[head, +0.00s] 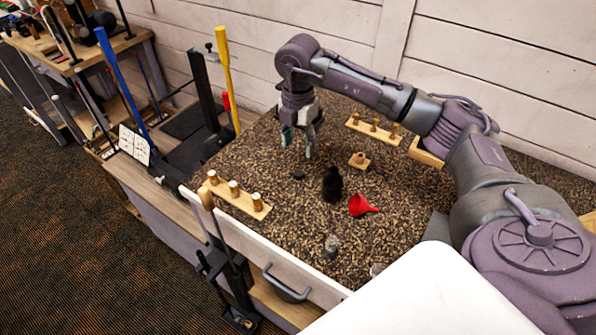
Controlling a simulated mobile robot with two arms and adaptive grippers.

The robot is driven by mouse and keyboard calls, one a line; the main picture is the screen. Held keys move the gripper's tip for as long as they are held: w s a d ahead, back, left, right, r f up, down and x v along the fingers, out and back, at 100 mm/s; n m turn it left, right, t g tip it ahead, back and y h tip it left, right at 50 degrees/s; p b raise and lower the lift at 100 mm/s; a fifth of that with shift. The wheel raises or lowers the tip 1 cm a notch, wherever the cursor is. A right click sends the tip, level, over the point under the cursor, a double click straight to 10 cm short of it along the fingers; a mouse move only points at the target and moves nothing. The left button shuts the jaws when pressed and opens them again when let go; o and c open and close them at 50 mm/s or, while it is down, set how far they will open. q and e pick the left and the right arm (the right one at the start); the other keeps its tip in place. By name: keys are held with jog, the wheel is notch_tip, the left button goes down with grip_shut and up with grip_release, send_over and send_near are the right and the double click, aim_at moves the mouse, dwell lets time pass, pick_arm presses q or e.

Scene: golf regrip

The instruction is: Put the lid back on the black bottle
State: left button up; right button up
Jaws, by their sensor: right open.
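The black bottle (332,186) stands upright on the speckled worktop, near its middle. A small dark flat piece (298,174), which looks like the lid, lies on the worktop just left of the bottle. My right gripper (298,143) points down, open and empty, above the worktop behind the dark piece and to the upper left of the bottle. It appears apart from both. My left gripper is not in view.
A red funnel (361,205) lies right of the bottle. Wooden peg racks stand at the left (236,197) and back (372,131). A small wooden block (359,161) sits behind the bottle. A clear small container (331,246) stands in front.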

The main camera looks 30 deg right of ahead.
aim_at(298, 173)
jog(key=shift+f, duration=1.8)
jog(key=shift+s+f+p, duration=0.1)
jog(key=shift+f+p, duration=0.1)
jog(key=shift+p, duration=0.25)
notch_tip(298, 173, down, 4)
jog(key=shift+s+a+f+p, duration=0.15)
jog(key=shift+f+p, duration=0.05)
jog(key=shift+p, duration=0.8)
jog(key=shift+f, duration=0.25)
jog(key=shift+c, duration=0.3)
jog(key=c, duration=0.7)
